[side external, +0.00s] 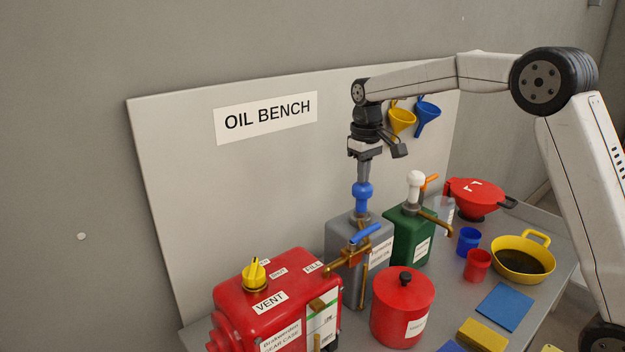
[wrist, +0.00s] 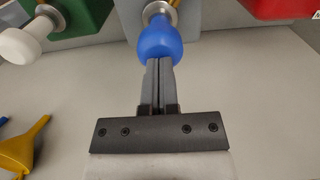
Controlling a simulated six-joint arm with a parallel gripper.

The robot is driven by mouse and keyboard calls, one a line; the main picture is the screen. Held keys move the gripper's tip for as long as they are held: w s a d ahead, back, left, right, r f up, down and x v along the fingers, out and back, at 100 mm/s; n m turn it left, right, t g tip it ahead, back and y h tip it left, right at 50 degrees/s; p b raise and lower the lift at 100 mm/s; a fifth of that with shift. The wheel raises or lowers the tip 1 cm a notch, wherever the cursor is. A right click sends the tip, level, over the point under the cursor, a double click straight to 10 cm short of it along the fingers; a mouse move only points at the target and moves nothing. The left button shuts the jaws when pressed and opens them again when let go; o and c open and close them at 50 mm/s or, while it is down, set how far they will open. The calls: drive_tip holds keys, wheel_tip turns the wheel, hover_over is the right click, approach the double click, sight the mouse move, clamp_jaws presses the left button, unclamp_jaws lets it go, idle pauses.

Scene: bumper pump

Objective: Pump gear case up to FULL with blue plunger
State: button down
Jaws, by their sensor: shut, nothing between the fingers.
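The blue plunger (side external: 362,195) stands on top of the grey pump can (side external: 345,236); in the wrist view the plunger's knob (wrist: 160,42) is at top centre. My gripper (side external: 363,180) points down with its shut fingertips at the top of the knob. In the wrist view my gripper (wrist: 159,62) has its fingers together, and they appear to touch the knob. The red gear case (side external: 285,290) is at the front left, with a yellow vent knob (side external: 255,273) and a FILL label. A brass spout with a blue lever (side external: 365,233) runs from the pump toward the case. The oil level is not readable.
A green pump (side external: 412,235) with a white knob (side external: 415,180) stands right of the grey one. A red lidded pot (side external: 402,310) is in front. Red and blue cups, a yellow pan (side external: 523,260) and a red funnel are on the right.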

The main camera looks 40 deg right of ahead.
sight(363, 188)
drive_tip(key=shift+f, duration=2.05)
drive_tip(key=shift+r, duration=0.1)
drive_tip(key=shift+r, duration=1.95)
drive_tip(key=shift+f, duration=0.2)
drive_tip(key=shift+f, duration=1.8)
